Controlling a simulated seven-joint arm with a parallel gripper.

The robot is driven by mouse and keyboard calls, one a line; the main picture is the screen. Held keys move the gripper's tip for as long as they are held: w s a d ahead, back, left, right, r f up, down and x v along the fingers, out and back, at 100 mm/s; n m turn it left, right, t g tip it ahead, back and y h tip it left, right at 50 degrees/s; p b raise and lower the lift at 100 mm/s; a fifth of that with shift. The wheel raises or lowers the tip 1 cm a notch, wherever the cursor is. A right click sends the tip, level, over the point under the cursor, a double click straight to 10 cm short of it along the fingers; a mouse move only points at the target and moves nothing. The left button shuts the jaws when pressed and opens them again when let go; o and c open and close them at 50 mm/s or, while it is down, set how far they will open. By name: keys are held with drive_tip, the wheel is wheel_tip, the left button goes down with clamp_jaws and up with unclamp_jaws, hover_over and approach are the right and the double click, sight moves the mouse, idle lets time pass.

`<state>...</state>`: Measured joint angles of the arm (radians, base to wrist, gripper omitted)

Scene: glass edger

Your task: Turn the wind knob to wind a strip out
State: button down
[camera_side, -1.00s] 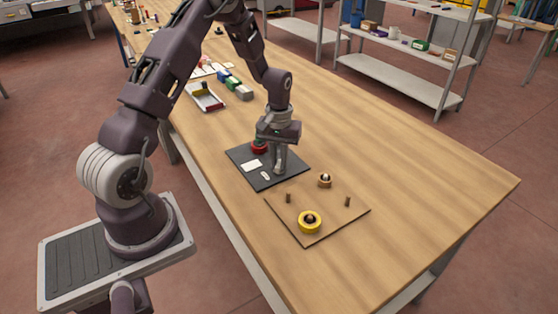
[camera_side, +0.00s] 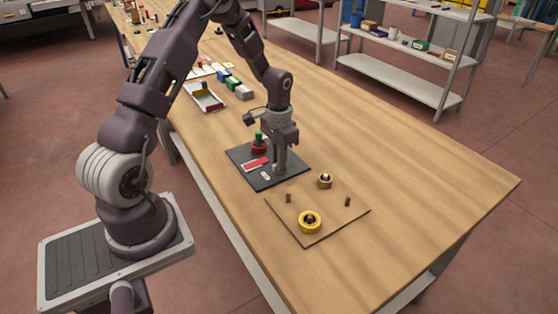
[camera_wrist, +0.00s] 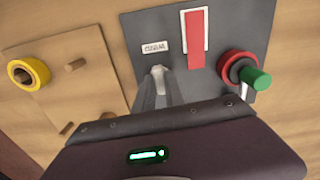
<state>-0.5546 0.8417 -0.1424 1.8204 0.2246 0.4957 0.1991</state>
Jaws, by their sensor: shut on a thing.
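My gripper (camera_side: 277,168) points down over the dark board and is shut on the wind knob (camera_wrist: 158,69), a small pale knob mostly hidden by the fingers. The gripper also shows in the wrist view (camera_wrist: 157,80). A red strip (camera_side: 256,164) lies along the white plate on the board; it also shows in the wrist view (camera_wrist: 194,42). A red roll (camera_side: 259,148) with a green-topped post (camera_side: 258,136) stands at the board's far end, and in the wrist view the roll (camera_wrist: 229,66) is on the right.
The dark board (camera_side: 236,153) lies on a wooden table (camera_side: 430,190). A tray (camera_side: 207,103) and small boxes stand farther back. The right side is clear.

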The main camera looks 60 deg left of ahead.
idle(0.3)
drive_tip(key=shift+r, duration=0.1)
drive_tip(key=c, duration=1.4)
unclamp_jaws()
